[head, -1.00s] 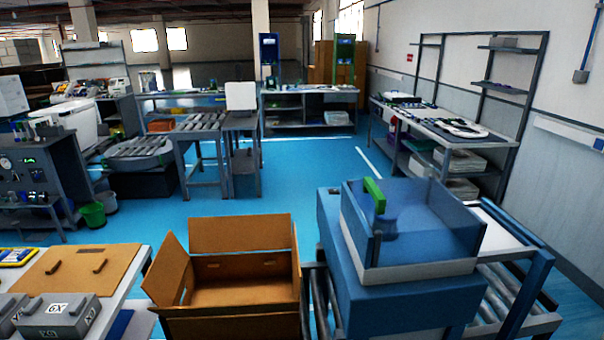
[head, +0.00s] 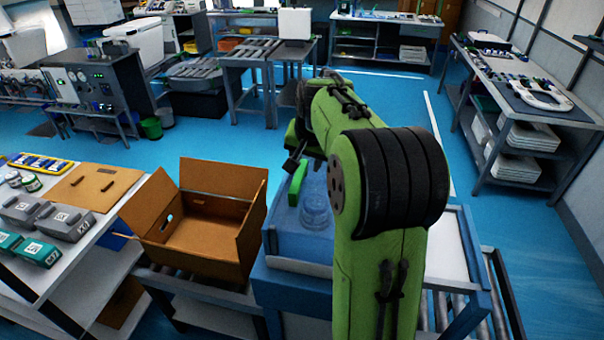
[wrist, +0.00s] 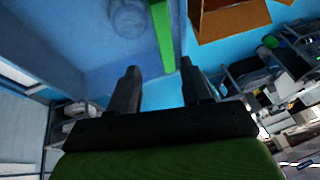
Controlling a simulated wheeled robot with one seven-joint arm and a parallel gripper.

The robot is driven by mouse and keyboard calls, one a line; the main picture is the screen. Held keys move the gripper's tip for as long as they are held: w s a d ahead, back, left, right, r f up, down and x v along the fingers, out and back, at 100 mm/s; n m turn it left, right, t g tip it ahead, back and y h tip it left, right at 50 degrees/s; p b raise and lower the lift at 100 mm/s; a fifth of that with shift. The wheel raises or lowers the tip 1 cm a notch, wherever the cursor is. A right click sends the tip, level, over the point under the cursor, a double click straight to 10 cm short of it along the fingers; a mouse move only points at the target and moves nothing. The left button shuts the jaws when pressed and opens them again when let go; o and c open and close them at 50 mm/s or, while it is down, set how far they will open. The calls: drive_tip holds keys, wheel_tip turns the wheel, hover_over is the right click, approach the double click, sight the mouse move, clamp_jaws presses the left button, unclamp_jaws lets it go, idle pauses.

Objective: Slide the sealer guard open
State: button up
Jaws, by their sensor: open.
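The sealer guard (head: 283,243) is a translucent blue box-like cover on the blue sealer body (head: 290,290), with a green upright handle (head: 297,184) at its left side. A round part shows through the guard. My green arm covers the guard's right side in the head view. In the wrist view, my gripper (wrist: 158,75) is open, with its two dark fingers apart. The green handle (wrist: 162,30) lies just beyond the fingertips, between their lines, and looks apart from them. The guard (wrist: 90,40) fills the upper left there.
An open cardboard box (head: 205,228) stands on rollers left of the sealer; it also shows at the top of the wrist view (wrist: 230,18). A white table (head: 60,225) with grey and teal cases is at far left. Blue floor is free behind the sealer.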

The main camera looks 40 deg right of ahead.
sight(299, 178)
drive_tip(key=x, duration=0.8)
drive_tip(key=shift+w+a, duration=0.15)
drive_tip(key=shift+a, duration=0.25)
drive_tip(key=shift+w+d+f, duration=0.1)
drive_tip(key=shift+d+f, duration=0.05)
drive_tip(key=shift+f, duration=0.1)
drive_tip(key=shift+a, duration=0.25)
drive_tip(key=shift+c, duration=0.7)
drive_tip(key=shift+d, duration=0.1)
clamp_jaws()
